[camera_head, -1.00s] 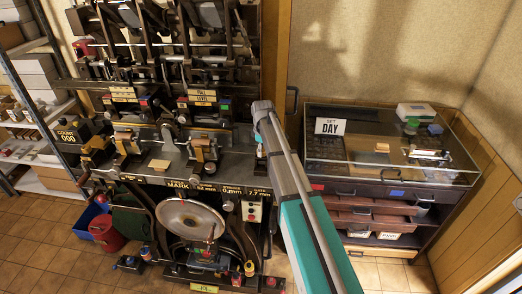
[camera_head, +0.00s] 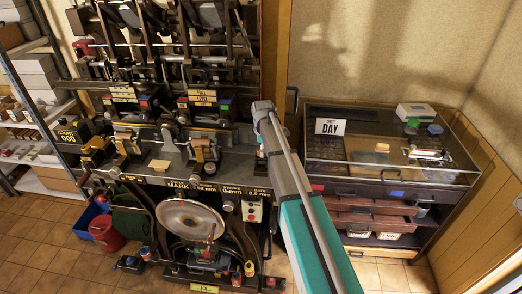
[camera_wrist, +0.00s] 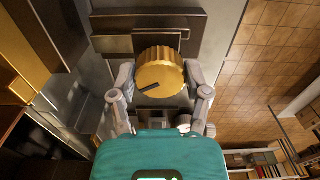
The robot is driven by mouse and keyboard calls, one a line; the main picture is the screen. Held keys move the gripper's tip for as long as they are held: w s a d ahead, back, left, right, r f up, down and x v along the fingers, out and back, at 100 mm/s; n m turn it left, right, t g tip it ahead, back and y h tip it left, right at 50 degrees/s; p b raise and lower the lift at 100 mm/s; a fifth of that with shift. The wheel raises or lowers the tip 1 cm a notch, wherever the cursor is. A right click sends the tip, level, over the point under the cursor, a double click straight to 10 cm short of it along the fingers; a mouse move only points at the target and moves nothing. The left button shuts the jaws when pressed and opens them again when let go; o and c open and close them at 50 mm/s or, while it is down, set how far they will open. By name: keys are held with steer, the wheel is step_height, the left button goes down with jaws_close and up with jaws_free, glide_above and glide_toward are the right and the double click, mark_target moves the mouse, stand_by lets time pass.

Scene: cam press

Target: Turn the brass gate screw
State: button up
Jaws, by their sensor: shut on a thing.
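The brass gate screw (camera_wrist: 160,70) is a round, ribbed gold knob with a dark index line pointing to the lower left in the wrist view. My gripper (camera_wrist: 160,80) is shut on it, with one grey finger on each side of the rim. In the head view my arm hides the screw and the fingertips, at the right end of the press bench. The gate readout (camera_head: 259,194) on the press's front edge appears to read 8.0 mm.
The press (camera_head: 180,150) with its levers and large round disc (camera_head: 190,218) stands left of my arm. A glass-topped cabinet (camera_head: 385,160) with a "SET DAY" card (camera_head: 330,127) stands to the right. Red and blue bins (camera_head: 104,230) sit on the tiled floor at left.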

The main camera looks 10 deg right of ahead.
steer(key=o, duration=1.1)
steer(key=shift+w, duration=0.25)
steer(key=shift+c, duration=0.2)
steer(key=shift+o, duration=0.4)
steer(key=shift+s, duration=0.1)
steer(key=shift+s+r, duration=0.1)
steer(key=shift+r, duration=0.05)
